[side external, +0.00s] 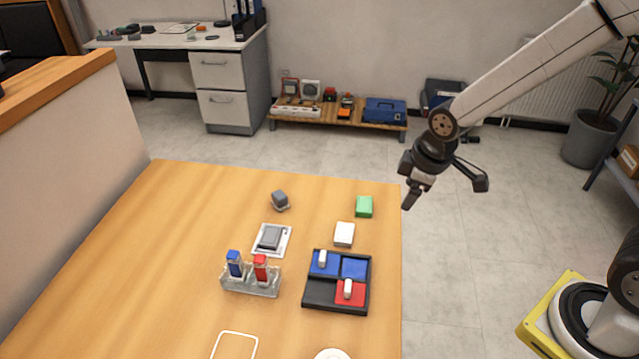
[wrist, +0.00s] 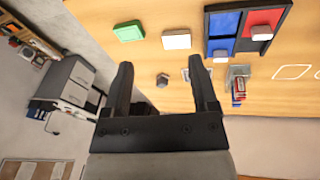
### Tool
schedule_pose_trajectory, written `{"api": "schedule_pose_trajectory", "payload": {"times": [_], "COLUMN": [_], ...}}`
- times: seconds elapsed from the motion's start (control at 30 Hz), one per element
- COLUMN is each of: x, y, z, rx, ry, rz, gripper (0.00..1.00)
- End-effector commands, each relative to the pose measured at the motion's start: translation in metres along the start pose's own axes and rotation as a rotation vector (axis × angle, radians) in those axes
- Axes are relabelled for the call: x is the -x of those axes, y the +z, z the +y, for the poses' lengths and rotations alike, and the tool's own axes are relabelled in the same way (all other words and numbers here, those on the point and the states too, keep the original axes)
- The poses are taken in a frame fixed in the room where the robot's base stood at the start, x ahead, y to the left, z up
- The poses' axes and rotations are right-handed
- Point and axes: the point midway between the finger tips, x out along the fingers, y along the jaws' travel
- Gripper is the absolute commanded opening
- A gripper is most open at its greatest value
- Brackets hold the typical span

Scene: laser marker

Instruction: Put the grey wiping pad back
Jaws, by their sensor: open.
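A small grey block (side external: 280,201) stands on the far part of the table; it also shows in the wrist view (wrist: 162,79), between my fingers but well beyond them. A flatter grey piece (side external: 270,237) lies on a white-edged plate in front of it. I cannot tell for sure which of the two is the wiping pad. My gripper (side external: 445,192) is open and empty, raised beside the table's right edge. In the wrist view its two dark fingers (wrist: 160,82) are spread wide with nothing between them.
A black tray (side external: 306,296) has blue, red and black compartments with two white pieces. A clear rack (side external: 250,286) holds a blue and a red stick. A green block (side external: 364,206) and a white block (side external: 344,234) lie near the right edge. The table's left side is clear.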

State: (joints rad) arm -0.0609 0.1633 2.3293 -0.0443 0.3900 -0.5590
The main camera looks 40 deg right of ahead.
Motion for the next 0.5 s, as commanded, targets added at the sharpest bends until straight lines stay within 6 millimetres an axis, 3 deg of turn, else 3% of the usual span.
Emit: {"api": "schedule_pose_trajectory", "payload": {"times": [0.23,0.5], "x": [0.009,0.012], "y": [0.046,0.068], "z": [-0.018,-0.029], "rx": [-0.421,-0.647], "ry": [-0.008,-0.010], "rz": [-0.016,-0.026], "gripper": [0.75,0.75]}}
